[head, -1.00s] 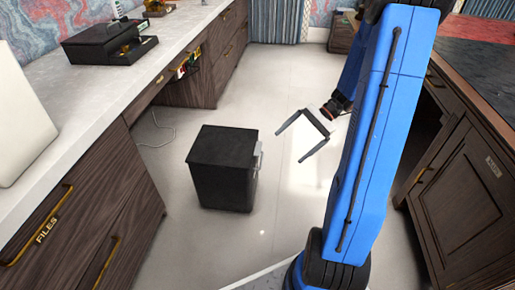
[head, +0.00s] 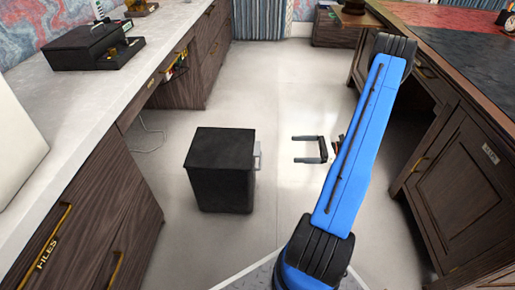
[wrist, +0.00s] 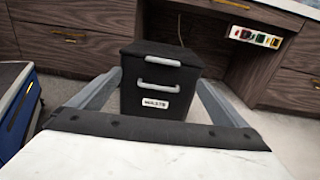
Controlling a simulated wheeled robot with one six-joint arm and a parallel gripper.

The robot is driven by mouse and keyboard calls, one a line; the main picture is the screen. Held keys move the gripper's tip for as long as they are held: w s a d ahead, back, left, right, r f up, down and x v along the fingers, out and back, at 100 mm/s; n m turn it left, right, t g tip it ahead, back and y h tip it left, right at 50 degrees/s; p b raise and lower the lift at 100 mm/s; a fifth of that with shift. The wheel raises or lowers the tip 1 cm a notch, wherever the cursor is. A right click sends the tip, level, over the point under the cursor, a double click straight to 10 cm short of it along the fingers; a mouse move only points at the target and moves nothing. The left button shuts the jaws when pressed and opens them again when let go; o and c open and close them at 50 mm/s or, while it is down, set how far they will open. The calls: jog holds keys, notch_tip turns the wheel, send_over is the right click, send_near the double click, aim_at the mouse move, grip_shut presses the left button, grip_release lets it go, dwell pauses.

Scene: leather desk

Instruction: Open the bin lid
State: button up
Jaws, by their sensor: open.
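The black bin (head: 222,170) stands upright on the floor, with its lid (head: 222,148) shut. A grey handle (head: 257,156) sticks out on its right side. In the wrist view the bin (wrist: 150,118) faces me, with a grey handle on the lid (wrist: 162,61), a second grey handle (wrist: 158,87) below it and a white label (wrist: 155,103). My gripper (head: 294,149) is open and empty, to the right of the bin and apart from it. In the wrist view its two fingers (wrist: 158,84) frame the bin on either side.
Wooden drawers with a pale countertop (head: 95,100) run along the left. A dark wooden desk (head: 455,150) stands on the right. A black box-like device (head: 92,47) sits on the countertop. The floor (head: 275,100) around the bin is mostly clear.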

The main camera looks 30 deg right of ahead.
jog(key=w+x, duration=0.1)
jog(key=x, duration=1.6)
jog(key=shift+d+f+m+t, duration=0.3)
jog(key=shift+f, duration=0.05)
jog(key=shift+c, duration=0.4)
